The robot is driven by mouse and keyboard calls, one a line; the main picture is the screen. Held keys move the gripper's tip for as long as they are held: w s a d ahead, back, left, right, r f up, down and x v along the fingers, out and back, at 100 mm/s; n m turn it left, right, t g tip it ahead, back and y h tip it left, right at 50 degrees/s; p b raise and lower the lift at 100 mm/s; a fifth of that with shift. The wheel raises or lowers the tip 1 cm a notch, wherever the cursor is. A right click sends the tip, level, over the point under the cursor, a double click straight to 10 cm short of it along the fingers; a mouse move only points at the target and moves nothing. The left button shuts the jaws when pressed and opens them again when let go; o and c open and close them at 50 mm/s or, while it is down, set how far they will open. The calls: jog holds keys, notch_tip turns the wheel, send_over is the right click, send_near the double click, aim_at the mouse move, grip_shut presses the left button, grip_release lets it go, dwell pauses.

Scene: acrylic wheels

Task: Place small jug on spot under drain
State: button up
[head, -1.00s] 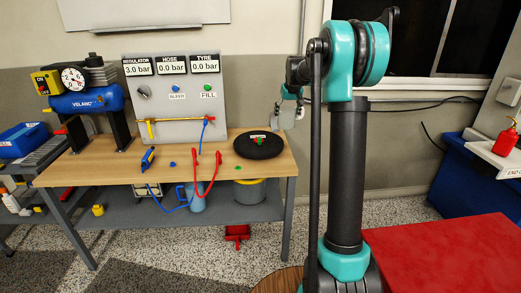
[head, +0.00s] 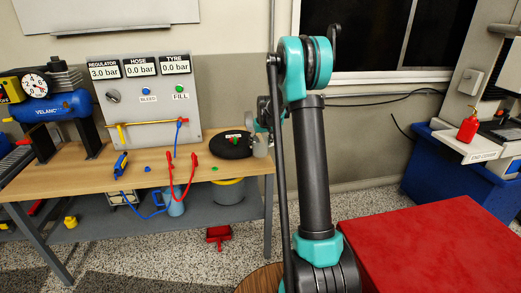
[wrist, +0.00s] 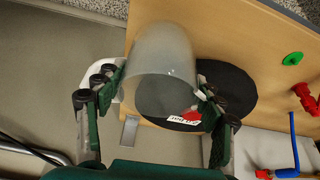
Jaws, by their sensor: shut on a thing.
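A grey, translucent, cup-like vessel, which looks like the small jug (wrist: 165,55), fills the middle of the wrist view. My gripper (wrist: 163,84) has one green-padded finger on each side of it and is shut on it. In the head view the jug (head: 260,147) hangs small beside the right end of the workbench, just right of the black disc; my gripper (head: 259,124) is partly hidden behind my own arm. I cannot make out the drain or the spot under it in these views.
The wooden workbench (head: 75,180) carries a black round disc (head: 228,151), red and blue hoses and a gauge panel (head: 150,85). A blue jug (head: 176,206) and a yellow-rimmed bucket (head: 229,190) stand on its lower shelf. A red surface (head: 430,245) is at right.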

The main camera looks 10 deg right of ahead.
jog(key=shift+f, duration=1.7)
jog(key=shift+f, duration=0.1)
jog(key=o, duration=1.2)
jog(key=shift+c, duration=0.2)
